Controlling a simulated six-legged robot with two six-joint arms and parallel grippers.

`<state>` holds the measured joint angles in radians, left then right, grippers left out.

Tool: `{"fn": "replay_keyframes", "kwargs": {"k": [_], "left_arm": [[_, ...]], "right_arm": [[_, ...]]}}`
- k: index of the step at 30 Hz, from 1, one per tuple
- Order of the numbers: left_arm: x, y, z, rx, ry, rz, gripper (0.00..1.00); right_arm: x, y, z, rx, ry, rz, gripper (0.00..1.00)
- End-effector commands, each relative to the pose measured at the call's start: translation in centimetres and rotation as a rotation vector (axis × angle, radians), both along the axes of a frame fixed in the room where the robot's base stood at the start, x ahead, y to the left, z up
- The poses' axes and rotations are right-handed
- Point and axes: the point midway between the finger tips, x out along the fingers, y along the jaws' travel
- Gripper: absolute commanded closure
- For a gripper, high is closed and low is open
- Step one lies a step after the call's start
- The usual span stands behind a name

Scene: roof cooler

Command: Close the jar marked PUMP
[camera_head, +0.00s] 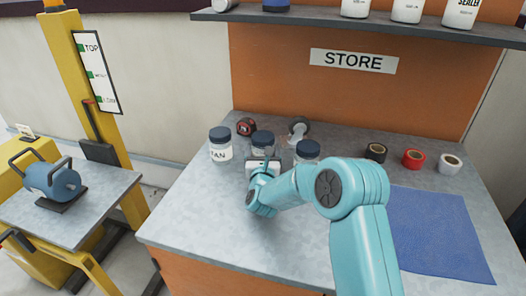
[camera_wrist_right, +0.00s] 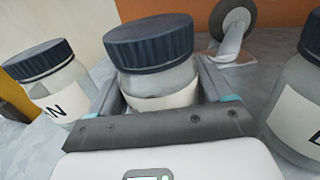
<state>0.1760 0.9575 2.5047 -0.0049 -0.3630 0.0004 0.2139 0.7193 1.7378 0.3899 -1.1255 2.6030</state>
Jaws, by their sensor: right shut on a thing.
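Three clear jars with dark blue lids stand on the grey bench. The left jar (camera_head: 221,150) has a label of which "AN" shows. The middle jar (camera_head: 262,139) is between the fingers of my right gripper (camera_head: 263,164), which is shut on its body below the lid. In the right wrist view the middle jar's lid (camera_wrist_right: 150,42) sits on top; I cannot tell how tight it is. Its pale label (camera_wrist_right: 165,98) is mostly hidden by my gripper, so its word cannot be read. The right jar (camera_head: 307,151) is partly hidden by my arm. My left gripper is not in view.
A caster wheel (camera_head: 299,127) and a red and black tape measure (camera_head: 246,126) lie behind the jars. Black (camera_head: 376,152), red (camera_head: 413,158) and white (camera_head: 450,163) tape rolls sit at the right, behind a blue mat (camera_head: 440,235). The bench front left is clear.

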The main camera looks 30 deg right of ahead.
Motion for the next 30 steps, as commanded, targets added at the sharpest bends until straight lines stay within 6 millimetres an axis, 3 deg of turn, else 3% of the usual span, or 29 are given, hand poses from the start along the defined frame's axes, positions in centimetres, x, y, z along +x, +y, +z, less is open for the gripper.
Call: {"fn": "replay_keyframes", "kwargs": {"k": [6,7,8,18,30], "left_arm": [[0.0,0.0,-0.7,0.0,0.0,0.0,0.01],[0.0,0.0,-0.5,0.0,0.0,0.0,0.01],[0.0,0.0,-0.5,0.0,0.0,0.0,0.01],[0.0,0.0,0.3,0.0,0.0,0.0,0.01],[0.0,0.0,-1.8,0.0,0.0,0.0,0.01]], "right_arm": [[0.0,0.0,-0.3,-0.001,-0.002,0.0,1.0],[0.0,0.0,-0.2,0.0,0.0,0.0,0.11],[0.0,0.0,-0.2,0.0,0.0,0.0,0.01],[-0.1,0.1,0.3,0.0,0.001,0.001,0.0],[-7.0,4.9,-0.2,0.001,0.001,0.003,0.0]]}}
